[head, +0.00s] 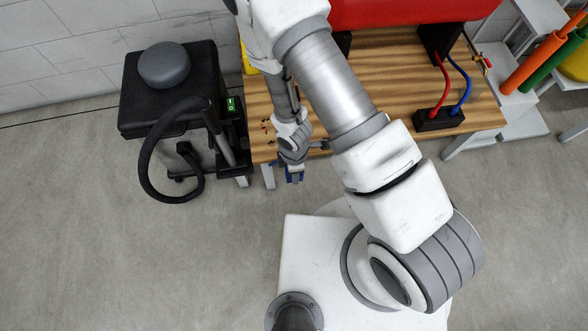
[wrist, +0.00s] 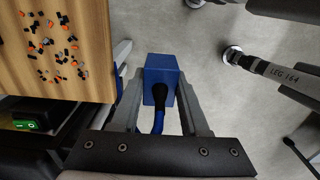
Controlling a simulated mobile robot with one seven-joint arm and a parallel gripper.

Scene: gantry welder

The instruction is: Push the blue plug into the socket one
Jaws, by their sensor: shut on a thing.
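My gripper (wrist: 157,112) is shut on the blue plug (wrist: 161,70), a blue block with a black cable boot and a blue cable running back between the fingers. The plug is in the air over the grey floor, just off the front edge of the wooden table. In the head view my gripper and the blue plug (head: 294,177) show small below the table's front-left edge, partly hidden by my wrist. A black box (head: 438,119) on the table has a red and a blue cable in it. I cannot tell which part is socket one.
The wooden table (head: 480,107) carries a red machine (head: 410,10) at the back. Small scattered bits (wrist: 60,47) lie on its left end. A black unit with a hose (head: 168,90) stands left of the table. Orange and green cylinders (head: 540,62) are at the right.

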